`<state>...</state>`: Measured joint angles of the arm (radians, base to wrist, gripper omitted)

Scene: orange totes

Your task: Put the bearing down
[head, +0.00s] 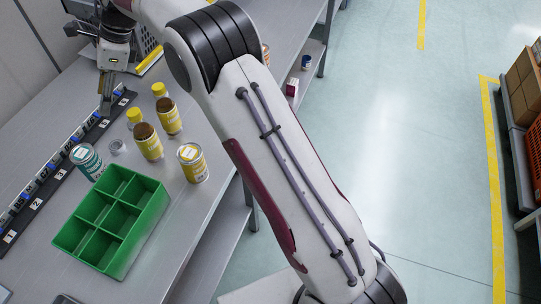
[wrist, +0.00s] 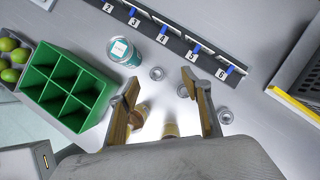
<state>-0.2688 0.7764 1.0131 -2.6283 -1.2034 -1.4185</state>
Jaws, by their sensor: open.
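Small silver ring-shaped parts that look like bearings lie on the grey table. In the wrist view one bearing (wrist: 157,73) lies beside the teal can, another (wrist: 183,90) is by the right fingertip, and a third (wrist: 226,116) is outside the right finger. The head view shows one bearing (head: 117,147) near the teal can. My gripper (wrist: 156,92) is open, its fingers wide apart with nothing held between them. In the head view my gripper (head: 106,106) points down over the far part of the table, beside the numbered rail.
A green divided bin (head: 112,218) and teal can (head: 87,160) stand in front of my gripper. Several yellow-labelled cans (head: 192,163) and yellow-topped containers (head: 134,117) stand close by. A black numbered rail (wrist: 177,38) runs along the table. A grey tote (wrist: 300,75) is at right.

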